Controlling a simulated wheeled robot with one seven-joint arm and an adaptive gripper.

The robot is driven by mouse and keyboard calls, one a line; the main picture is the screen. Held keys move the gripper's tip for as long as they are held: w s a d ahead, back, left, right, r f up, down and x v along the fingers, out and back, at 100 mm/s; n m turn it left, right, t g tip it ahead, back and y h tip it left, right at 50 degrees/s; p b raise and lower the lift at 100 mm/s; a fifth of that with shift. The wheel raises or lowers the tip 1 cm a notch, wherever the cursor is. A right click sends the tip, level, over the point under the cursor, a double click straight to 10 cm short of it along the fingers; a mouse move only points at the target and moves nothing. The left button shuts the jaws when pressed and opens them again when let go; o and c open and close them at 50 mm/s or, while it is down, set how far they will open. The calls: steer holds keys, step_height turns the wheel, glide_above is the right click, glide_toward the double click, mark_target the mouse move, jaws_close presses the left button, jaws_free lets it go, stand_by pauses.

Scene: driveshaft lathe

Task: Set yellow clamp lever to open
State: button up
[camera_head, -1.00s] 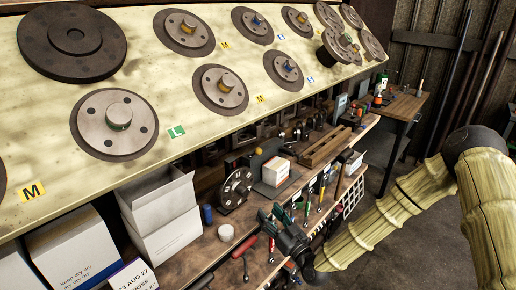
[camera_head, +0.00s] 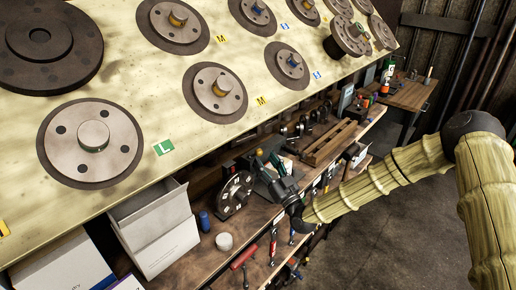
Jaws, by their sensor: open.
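My gripper (camera_head: 269,167) has dark green fingers and is open. It reaches over the workbench from the right, beside the round dark faceplate (camera_head: 236,192) of a small lathe-like machine. No object shows between its fingers. A small yellow part (camera_head: 260,153) shows just beyond the fingertips, on or by the machine. It is too small to tell whether it is the clamp lever or how it is set. My gripper hides part of the machine and most of a white box behind it.
A slanted cream board (camera_head: 130,80) with several metal flanges overhangs the bench (camera_head: 262,215). White cartons (camera_head: 160,235) stand at left. A blue can (camera_head: 204,220), a white roll (camera_head: 224,241) and a red-handled tool (camera_head: 243,257) are nearby. A wooden rack (camera_head: 329,143) stands behind.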

mark_target(261, 155)
steer(key=p+x, duration=0.1)
steer(key=x, duration=0.3)
steer(key=shift+w+f, duration=0.1)
steer(key=shift+f, duration=0.1)
steer(key=shift+w+a+r+p, duration=0.2)
steer(key=shift+a+r+p, duration=0.1)
steer(key=shift+p, duration=0.1)
steer(key=shift+w+f, duration=0.2)
steer(key=shift+w, duration=0.1)
steer(key=shift+s+a+r, duration=0.1)
steer(key=shift+s, duration=0.05)
steer(key=c, duration=0.3)
jaws_close()
